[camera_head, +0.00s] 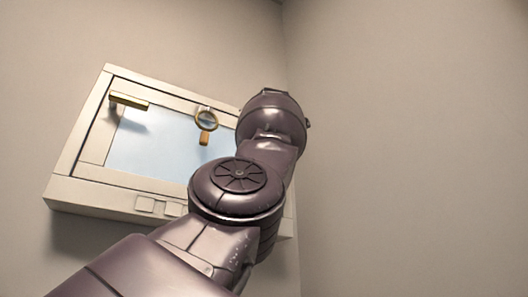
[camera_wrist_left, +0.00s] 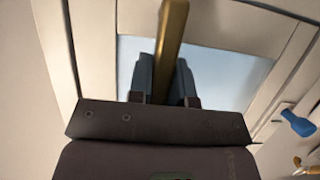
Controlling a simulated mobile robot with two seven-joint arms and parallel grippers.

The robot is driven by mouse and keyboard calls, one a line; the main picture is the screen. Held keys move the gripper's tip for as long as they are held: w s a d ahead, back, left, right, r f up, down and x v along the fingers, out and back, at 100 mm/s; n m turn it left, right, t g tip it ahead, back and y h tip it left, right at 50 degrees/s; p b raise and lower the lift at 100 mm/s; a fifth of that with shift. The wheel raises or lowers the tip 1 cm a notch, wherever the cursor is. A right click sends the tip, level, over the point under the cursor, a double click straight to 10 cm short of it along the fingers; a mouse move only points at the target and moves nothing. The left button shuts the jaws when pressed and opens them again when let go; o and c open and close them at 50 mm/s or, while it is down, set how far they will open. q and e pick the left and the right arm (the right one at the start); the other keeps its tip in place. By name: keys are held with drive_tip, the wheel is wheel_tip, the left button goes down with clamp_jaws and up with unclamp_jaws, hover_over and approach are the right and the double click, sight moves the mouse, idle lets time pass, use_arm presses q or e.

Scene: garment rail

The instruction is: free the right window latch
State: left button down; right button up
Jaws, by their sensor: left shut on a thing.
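The window (camera_head: 160,140) is on the wall, with a pale frame and a light blue pane. A gold latch bar (camera_head: 128,101) sits on its upper left, clear of my arm. My left arm covers the window's right side in the head view, hiding the right latch area and my left gripper there. In the left wrist view my left gripper (camera_wrist_left: 168,80) is shut on a gold bar (camera_wrist_left: 172,35), which looks like the right latch handle. The bar runs up past the fingers over the pane. Whether its far end is still fastened cannot be told. My right gripper is not in view.
Small pale blocks (camera_head: 152,206) sit on the lower sill. A blue piece (camera_wrist_left: 298,122) shows at the right of the wrist view. The wall on the right (camera_head: 420,150) is bare.

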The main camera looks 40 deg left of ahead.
use_arm(q)
drive_tip(key=c, duration=1)
unclamp_jaws()
drive_tip(key=shift+c, duration=0.2)
drive_tip(key=shift+s+d+f+b, duration=0.1)
drive_tip(key=shift+s+d+b, duration=0.3)
drive_tip(key=shift+s+d, duration=0.05)
use_arm(e)
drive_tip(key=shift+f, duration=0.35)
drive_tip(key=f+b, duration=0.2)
drive_tip(key=b, duration=0.1)
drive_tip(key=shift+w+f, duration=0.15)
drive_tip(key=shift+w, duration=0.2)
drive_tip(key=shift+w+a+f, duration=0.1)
use_arm(q)
drive_tip(key=v, duration=0.9)
drive_tip(key=shift+s+d, duration=0.2)
